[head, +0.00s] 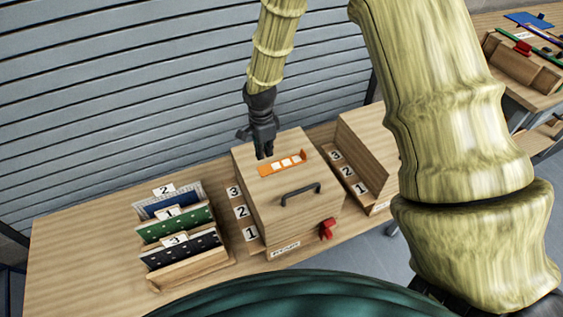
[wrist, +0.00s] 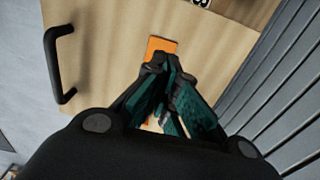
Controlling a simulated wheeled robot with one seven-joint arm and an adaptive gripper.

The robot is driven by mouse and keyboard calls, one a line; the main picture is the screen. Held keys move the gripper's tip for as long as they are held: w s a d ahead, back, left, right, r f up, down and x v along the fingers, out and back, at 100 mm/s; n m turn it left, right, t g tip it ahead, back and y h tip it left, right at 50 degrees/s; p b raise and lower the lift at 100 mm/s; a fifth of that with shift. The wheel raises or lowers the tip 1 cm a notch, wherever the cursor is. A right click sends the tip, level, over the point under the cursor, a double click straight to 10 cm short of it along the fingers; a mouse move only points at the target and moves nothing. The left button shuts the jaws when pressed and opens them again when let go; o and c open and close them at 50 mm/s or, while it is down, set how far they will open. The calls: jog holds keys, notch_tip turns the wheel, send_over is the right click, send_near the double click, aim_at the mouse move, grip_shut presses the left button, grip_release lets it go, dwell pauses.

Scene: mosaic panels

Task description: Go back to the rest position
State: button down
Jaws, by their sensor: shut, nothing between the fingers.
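My gripper (head: 264,152) is shut and empty, pointing down at the top of a wooden box (head: 270,192). It is close to the back left of an orange strip with white squares (head: 284,163) on the box top; I cannot tell if it touches. In the wrist view the shut fingers (wrist: 168,68) partly cover the orange strip (wrist: 160,45). The box has a dark handle (head: 300,193) and a red piece (head: 327,229) low on its front side.
A wooden rack (head: 190,282) with several numbered panels stands at the left of the table (head: 75,250). Numbered slots flank the box, and a wooden divider (head: 362,150) stands at its right. A slatted wall (head: 120,100) is close behind. Another table with tools is at the far right.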

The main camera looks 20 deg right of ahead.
jog(key=shift+r, duration=0.35)
dwell(0.3)
